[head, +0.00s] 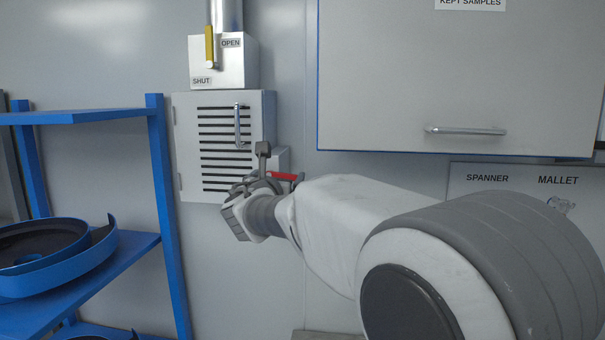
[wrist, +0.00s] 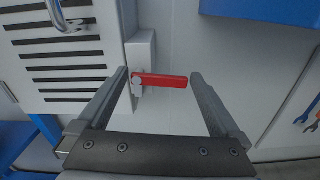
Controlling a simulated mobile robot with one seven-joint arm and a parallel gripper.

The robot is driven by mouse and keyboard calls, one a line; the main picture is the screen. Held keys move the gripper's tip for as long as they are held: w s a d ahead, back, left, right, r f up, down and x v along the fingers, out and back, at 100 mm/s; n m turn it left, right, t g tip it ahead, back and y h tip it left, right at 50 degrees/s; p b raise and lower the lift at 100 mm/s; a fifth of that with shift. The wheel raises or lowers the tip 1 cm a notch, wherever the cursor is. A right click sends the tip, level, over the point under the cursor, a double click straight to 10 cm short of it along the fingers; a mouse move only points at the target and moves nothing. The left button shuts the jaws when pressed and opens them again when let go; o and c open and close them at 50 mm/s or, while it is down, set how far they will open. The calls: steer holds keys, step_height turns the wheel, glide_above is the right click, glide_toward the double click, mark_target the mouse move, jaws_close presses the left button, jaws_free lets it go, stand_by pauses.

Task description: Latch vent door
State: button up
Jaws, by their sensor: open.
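The vent door (head: 188,150) is a pale panel with dark slots and an upright metal handle (head: 237,125). It looks closed in the head view, and part of it shows at upper left in the wrist view (wrist: 30,95). A red latch lever (wrist: 162,81) sticks out to the right, about level, from a pale block (wrist: 141,55) beside the door. The lever also shows in the head view (head: 284,176). My gripper (wrist: 159,80) is open, one finger on each side of the lever. I cannot tell whether a finger touches it.
Above the vent is a box (head: 222,72) marked OPEN and SHUT with a yellow handle (head: 209,47). A blue shelf (head: 130,250) with blue trays stands left. A cabinet (head: 400,80) hangs at upper right, above a SPANNER and MALLET board (head: 490,198).

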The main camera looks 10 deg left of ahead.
steer(key=shift+c, duration=0.2)
steer(key=c, duration=1)
steer(key=shift+o, duration=0.2)
steer(key=shift+f+b, duration=0.15)
steer(key=shift+b, duration=0.15)
steer(key=shift+a+f+m+b, duration=0.4)
steer(key=shift+f+m+b, duration=0.15)
steer(key=shift+m+b, duration=2.45)
steer(key=shift+a+f+m+b, duration=0.35)
steer(key=shift+f+m+b, duration=0.15)
steer(key=shift+m+b, duration=2.5)
steer(key=shift+a+f+m+b, duration=0.5)
steer(key=shift+m+b, duration=1.8)
steer(key=shift+b, duration=1.4)
steer(key=shift+d, duration=0.1)
